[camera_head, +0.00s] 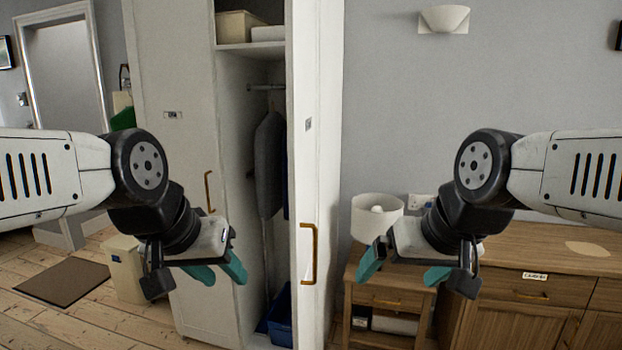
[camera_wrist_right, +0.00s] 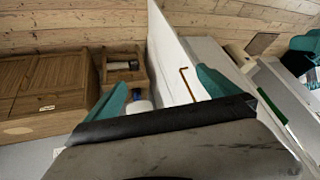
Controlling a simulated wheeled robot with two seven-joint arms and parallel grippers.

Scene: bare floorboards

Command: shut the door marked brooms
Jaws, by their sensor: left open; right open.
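A white wardrobe has one door standing open (camera_head: 329,150), swung out toward me, with a brass handle (camera_head: 314,255) and a small label (camera_head: 308,124) too small to read. The left door (camera_head: 170,60) is closed, with its own label (camera_head: 172,114), also unreadable, and a handle (camera_head: 209,190). My left gripper (camera_head: 218,270) is open and empty in front of the left door. My right gripper (camera_head: 403,268) is open and empty, to the right of the open door and apart from it. The right wrist view shows the open door's handle (camera_wrist_right: 187,85) beyond the teal fingers.
Inside the wardrobe hang dark clothes (camera_head: 268,165), with a blue bin (camera_head: 280,315) at the bottom. A wooden nightstand (camera_head: 385,295) with a white lamp (camera_head: 376,215) and a labelled sideboard (camera_head: 540,265) stand right. A cream bin (camera_head: 124,270) and brown mat (camera_head: 64,281) lie left.

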